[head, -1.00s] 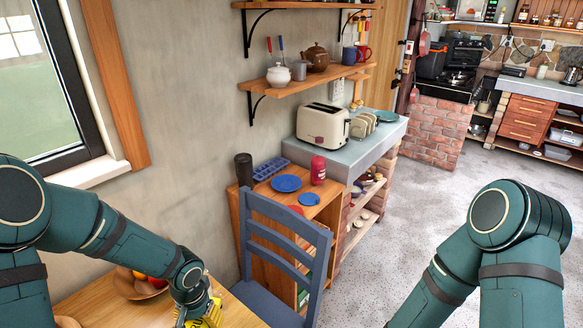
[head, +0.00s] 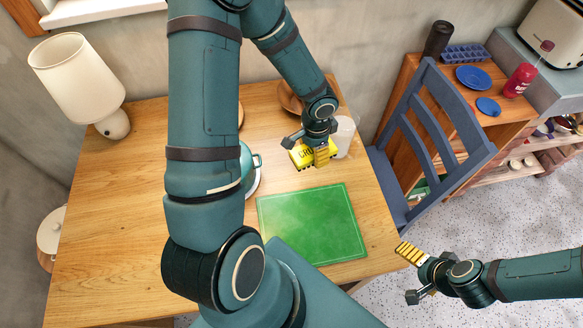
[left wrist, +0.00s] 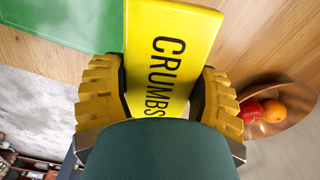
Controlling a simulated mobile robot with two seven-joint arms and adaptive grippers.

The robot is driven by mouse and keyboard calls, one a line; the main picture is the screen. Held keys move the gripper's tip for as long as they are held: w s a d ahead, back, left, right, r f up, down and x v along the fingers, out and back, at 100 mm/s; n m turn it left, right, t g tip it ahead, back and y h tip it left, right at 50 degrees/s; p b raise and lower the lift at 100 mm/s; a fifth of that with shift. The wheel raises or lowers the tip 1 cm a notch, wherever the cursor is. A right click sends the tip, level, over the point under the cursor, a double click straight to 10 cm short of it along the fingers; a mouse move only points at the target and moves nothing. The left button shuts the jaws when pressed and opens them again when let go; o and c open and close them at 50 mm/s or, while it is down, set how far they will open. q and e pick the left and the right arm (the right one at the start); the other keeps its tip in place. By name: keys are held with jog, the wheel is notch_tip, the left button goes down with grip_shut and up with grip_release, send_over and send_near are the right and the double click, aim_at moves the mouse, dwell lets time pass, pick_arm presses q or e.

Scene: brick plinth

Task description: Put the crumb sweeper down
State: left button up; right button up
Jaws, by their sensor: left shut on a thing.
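The crumb sweeper (head: 300,157) is a yellow block with dark lettering, over the wooden table's back right part, just beyond the green mat. In the left wrist view the sweeper (left wrist: 172,45) reads "CRUMBS" and sits between both yellow-padded fingers. My left gripper (head: 320,152) is shut on it, pointing down. I cannot tell whether the sweeper touches the table. My right gripper (head: 412,276) is empty with its fingers apart, off the table's front right corner.
The green mat (head: 312,224) lies flat and bare on the table (head: 120,200). A white cup (head: 344,135) stands right beside the left gripper. A wooden fruit bowl (head: 290,98) is behind it. A teal pot (head: 247,165) is partly hidden by my arm. A blue chair (head: 432,130) stands at right.

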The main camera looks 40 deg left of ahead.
pick_arm(q)
jog(key=s+a+f+m, duration=0.2)
jog(key=s+a+m, duration=0.1)
jog(key=a, duration=0.3)
jog(key=b, duration=0.1)
send_over(290, 172)
notch_tip(290, 172, down, 5)
jog(key=shift+d+f, duration=0.1)
jog(key=shift+f+b, duration=0.75)
jog(key=shift+f, duration=1.65)
jog(key=shift+r, duration=0.1)
jog(key=o, duration=1.3)
jog(key=shift+f, duration=0.2)
